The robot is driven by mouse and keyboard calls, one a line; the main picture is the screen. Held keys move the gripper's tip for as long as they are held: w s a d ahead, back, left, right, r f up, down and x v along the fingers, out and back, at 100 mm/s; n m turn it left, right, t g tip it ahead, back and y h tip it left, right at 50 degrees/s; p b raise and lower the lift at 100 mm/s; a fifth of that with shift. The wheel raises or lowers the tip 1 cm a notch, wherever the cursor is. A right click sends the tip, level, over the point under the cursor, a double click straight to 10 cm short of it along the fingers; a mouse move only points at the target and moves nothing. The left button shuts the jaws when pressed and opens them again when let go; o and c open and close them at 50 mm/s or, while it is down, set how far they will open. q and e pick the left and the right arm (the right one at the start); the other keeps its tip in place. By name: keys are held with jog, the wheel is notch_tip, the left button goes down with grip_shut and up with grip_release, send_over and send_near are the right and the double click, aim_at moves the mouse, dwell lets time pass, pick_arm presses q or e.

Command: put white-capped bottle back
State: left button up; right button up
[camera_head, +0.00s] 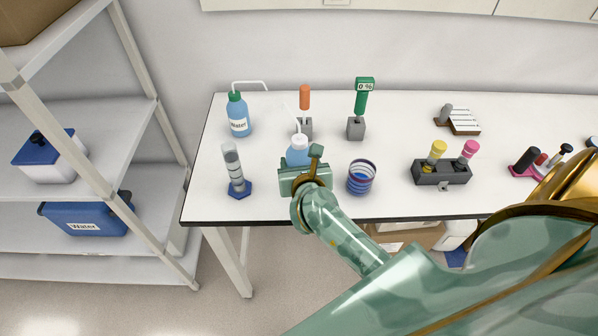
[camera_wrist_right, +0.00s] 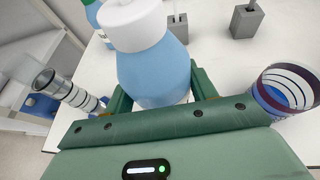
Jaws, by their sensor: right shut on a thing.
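The white-capped bottle (camera_head: 297,155) has a light blue body, a white cap and a thin bent white spout tube. It stands upright near the front left of the white table. My right gripper (camera_head: 303,172) is at its front side, shut on it. In the right wrist view the bottle (camera_wrist_right: 155,70) sits between the green fingers of the gripper (camera_wrist_right: 160,100). The bottle's lower part is hidden behind the gripper, so I cannot tell whether it touches the table. My left gripper is not in view.
A green-capped Water bottle (camera_head: 238,115) stands behind left. A graduated cylinder (camera_head: 234,168) is left of the gripper, and a blue striped cup (camera_head: 361,178) right. Holders with an orange tool (camera_head: 305,98) and a green tool (camera_head: 361,100) stand behind.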

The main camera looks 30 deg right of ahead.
jog(key=shift+w+d+f, duration=0.2)
jog(key=shift+w+f, duration=0.2)
jog(key=shift+f, duration=0.15)
jog(key=shift+w+d+f, duration=0.2)
jog(key=shift+w+f, duration=0.15)
jog(key=shift+f, duration=0.15)
notch_tip(320, 180, down, 3)
jog(key=shift+f+b, duration=0.1)
jog(key=shift+b, duration=0.6)
jog(key=shift+o, duration=1.3)
jog(key=shift+f, duration=0.1)
jog(key=o, duration=0.4)
